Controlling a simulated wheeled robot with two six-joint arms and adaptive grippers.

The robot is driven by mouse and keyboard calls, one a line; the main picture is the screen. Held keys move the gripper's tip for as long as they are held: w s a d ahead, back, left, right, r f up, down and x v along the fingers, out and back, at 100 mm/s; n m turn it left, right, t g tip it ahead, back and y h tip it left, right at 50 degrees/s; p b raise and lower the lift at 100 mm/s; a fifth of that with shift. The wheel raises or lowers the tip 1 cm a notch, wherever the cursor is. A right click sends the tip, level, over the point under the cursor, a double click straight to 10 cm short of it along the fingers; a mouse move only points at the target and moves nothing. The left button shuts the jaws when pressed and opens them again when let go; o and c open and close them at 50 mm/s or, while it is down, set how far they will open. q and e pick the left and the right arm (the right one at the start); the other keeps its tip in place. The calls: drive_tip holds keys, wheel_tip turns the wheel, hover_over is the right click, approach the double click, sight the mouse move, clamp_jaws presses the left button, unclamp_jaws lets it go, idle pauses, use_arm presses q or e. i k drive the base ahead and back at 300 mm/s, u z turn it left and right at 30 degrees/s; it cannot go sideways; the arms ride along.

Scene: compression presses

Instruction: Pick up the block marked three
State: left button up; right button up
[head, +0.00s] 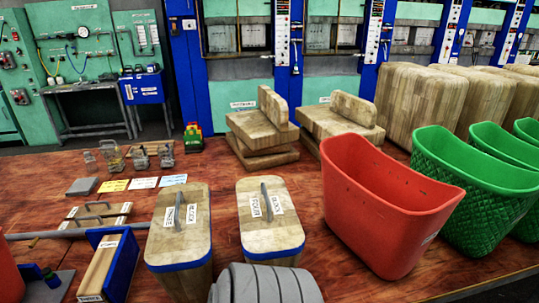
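Two wooden blocks with rounded corners, blue lower bands and grey top handles stand upright at the front centre of the table. The left block (198,235) has white labels on its top, blurred and sideways, and I cannot read its number surely. The right block (283,228) has labels that seem to read "four". I cannot tell for certain which block is marked three. The bottoms of both are partly hidden by the picture edge or by a grey ribbed object. Neither of my grippers is in view.
A red bin (385,205) stands close right of the blocks, with green bins (470,185) beyond. The grey ribbed object (262,287) is at the bottom edge. Left are handled wooden pieces (98,209), a blue-sided holder (122,265) and flat cards (144,183). Stacked wooden slabs (262,135) stand behind.

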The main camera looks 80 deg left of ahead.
sight(177, 253)
drive_tip(key=u, duration=0.05)
drive_tip(key=i, duration=0.7)
drive_tip(key=u, duration=2.7)
